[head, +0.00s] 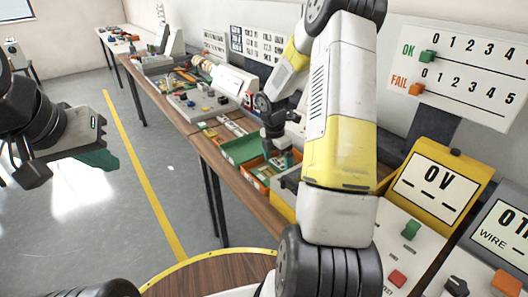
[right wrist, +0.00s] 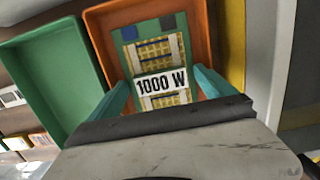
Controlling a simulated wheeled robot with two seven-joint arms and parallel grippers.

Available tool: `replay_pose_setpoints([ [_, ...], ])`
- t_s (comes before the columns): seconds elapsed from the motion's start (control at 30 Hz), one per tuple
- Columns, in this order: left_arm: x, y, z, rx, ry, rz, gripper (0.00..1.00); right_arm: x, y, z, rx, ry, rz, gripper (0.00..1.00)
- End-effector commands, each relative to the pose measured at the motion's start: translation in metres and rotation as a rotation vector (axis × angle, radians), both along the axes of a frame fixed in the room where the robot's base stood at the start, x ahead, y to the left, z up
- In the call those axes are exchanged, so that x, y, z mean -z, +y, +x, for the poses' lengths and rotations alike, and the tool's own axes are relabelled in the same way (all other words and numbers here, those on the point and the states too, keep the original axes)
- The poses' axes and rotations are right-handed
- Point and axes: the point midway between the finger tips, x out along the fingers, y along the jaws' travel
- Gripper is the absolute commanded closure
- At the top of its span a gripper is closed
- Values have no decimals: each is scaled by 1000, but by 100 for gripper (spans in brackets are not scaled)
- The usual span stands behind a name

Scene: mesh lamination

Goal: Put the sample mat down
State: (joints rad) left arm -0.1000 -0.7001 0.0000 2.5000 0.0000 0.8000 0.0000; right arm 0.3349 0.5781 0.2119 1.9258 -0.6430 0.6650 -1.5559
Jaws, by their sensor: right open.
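In the head view my right gripper (head: 283,160) is low over the orange tray (head: 252,171) and partly hides the mat. My left gripper (head: 98,159) hangs over the floor at the left, away from the bench; its jaw gap is not clear.
A green tray (head: 240,148) stands directly left of the orange one; it also shows in the right wrist view (right wrist: 50,70). Meter panels (head: 438,185) with buttons stand at the right. Tools and boxes crowd the bench further back. The floor at left is open.

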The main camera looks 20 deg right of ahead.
Motion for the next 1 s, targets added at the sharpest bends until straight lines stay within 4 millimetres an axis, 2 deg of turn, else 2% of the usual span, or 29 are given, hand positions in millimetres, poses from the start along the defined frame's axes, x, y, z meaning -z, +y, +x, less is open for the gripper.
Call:
replay_pose_setpoints([
  [0.13, 0, 0, 0, 0, 0, 0, 100, -4, 0, 0, 1, -1, -1, 6],
  [0.23, 0, 0, 0, 0, 0, 0, 100, -15, 1, 1, 1, -4, -2, 6],
  [0.6, 0, 0, 0, 0, 0, 0, 100, -92, 9, -2, 1, -5, -1, 6],
  [0.87, 0, 0, 0, 0, 0, 0, 100, -121, 14, -5, 5, -3, 0, 6],
  [1.0, 0, 0, 0, 0, 0, 0, 100, -146, 23, -17, 108, -46, 3, 6],
])
